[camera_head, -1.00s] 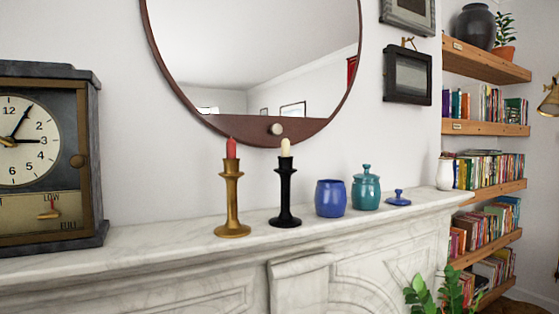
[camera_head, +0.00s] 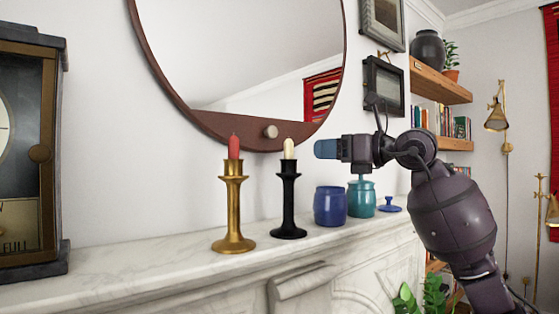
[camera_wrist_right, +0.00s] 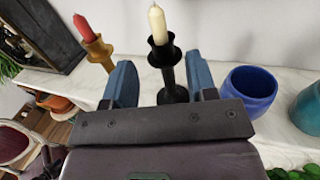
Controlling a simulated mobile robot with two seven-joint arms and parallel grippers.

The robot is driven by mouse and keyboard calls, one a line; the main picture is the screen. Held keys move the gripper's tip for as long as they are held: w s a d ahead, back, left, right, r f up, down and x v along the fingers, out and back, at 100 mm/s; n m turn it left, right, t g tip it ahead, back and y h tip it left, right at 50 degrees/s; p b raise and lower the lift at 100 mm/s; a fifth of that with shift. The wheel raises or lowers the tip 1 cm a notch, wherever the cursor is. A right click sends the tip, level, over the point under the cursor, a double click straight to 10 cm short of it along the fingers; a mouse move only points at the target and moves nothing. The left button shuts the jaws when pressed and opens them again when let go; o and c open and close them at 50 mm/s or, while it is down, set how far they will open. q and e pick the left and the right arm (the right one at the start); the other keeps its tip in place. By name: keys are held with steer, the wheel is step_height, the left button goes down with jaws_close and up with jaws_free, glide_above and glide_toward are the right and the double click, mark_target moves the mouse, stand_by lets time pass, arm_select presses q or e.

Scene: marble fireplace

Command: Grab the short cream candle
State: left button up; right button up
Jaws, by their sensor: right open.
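The short cream candle (camera_head: 289,149) stands upright in a black candlestick (camera_head: 288,205) on the marble mantel. In the right wrist view the cream candle (camera_wrist_right: 158,25) and the black candlestick (camera_wrist_right: 168,70) show beyond and between the two blue fingers. My right gripper (camera_head: 326,149) is to the right of the candle in the head view, at about its height, and apart from it. In the right wrist view my right gripper (camera_wrist_right: 160,82) is open and empty. My left gripper is not in view.
A brass candlestick (camera_head: 234,210) with a red candle (camera_head: 234,147) stands left of the black one. A blue jar (camera_head: 330,206), a teal jar (camera_head: 361,198) and a small blue lid (camera_head: 390,205) stand to the right. A clock (camera_head: 45,150) is at far left; a round mirror (camera_head: 240,60) hangs behind.

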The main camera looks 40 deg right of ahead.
mark_target(288, 148)
steer(key=shift+r+b+x, duration=0.1)
steer(key=shift+b+x, duration=0.1)
steer(key=shift+x, duration=2.4)
steer(key=shift+r+b+x, duration=0.15)
steer(key=shift+b+x, duration=0.05)
steer(key=shift+x, duration=2.4)
jaws_close()
